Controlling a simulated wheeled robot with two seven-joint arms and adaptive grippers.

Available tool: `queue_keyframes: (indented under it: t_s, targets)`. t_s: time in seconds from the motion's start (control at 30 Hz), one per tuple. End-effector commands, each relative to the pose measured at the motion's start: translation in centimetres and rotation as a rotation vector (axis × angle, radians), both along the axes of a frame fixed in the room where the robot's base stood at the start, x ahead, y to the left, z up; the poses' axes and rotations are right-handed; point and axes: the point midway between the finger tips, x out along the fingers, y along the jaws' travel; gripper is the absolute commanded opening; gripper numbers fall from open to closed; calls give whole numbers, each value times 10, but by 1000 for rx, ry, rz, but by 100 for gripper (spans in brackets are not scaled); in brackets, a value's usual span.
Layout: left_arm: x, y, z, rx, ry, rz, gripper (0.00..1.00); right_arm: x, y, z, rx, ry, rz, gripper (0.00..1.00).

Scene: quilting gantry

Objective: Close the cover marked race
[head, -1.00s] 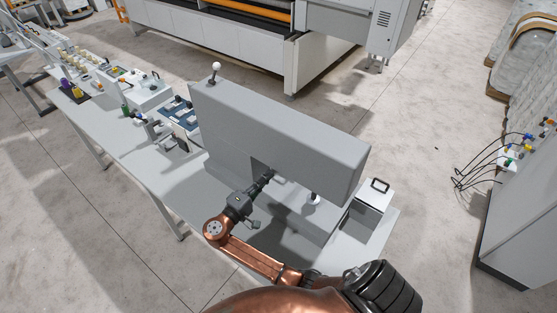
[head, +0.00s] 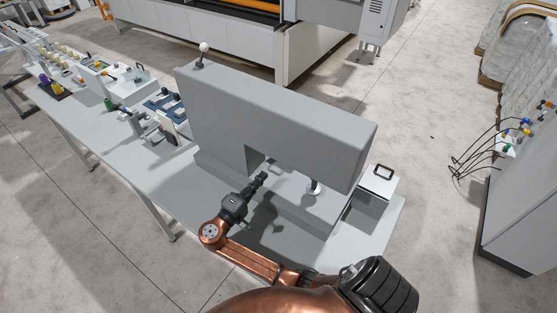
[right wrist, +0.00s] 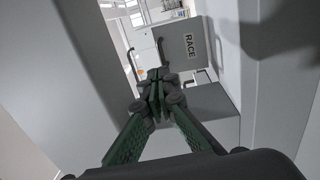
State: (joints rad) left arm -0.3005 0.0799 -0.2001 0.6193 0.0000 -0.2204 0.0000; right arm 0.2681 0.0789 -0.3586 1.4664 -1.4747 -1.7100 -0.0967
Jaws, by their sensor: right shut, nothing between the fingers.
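The cover marked RACE (right wrist: 183,43) shows in the right wrist view as a grey panel with a black-lettered label and a dark handle at its left side. It stands beyond my fingertips, inside a recess of the grey machine (head: 290,120). It appears swung away from the machine body, but I cannot tell its exact angle. My right gripper (right wrist: 157,92) is shut and empty, its tips overlapping the cover's lower left in that view. In the head view my right gripper (head: 264,177) is in front of the dark opening under the machine's arm. The left gripper is not in view.
Grey machine walls stand close on both sides in the right wrist view. A white knob (head: 315,187) and a lidded box with a black handle (head: 379,179) are to the right. The bench (head: 185,215) is clear at its front left.

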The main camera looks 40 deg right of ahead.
Motion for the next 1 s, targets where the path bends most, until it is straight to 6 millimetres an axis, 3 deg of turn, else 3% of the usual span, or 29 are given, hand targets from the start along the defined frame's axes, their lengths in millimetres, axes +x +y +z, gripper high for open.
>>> queue_keyframes:
  t_s: [0.17,0.7,1.0]
  targets:
    - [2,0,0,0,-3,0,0,5,-17,2,-3,-2,-2,0]
    - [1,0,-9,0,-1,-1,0,33,-115,6,-3,-1,-1,0]
    - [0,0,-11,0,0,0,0,38,-134,8,-1,0,-1,0]
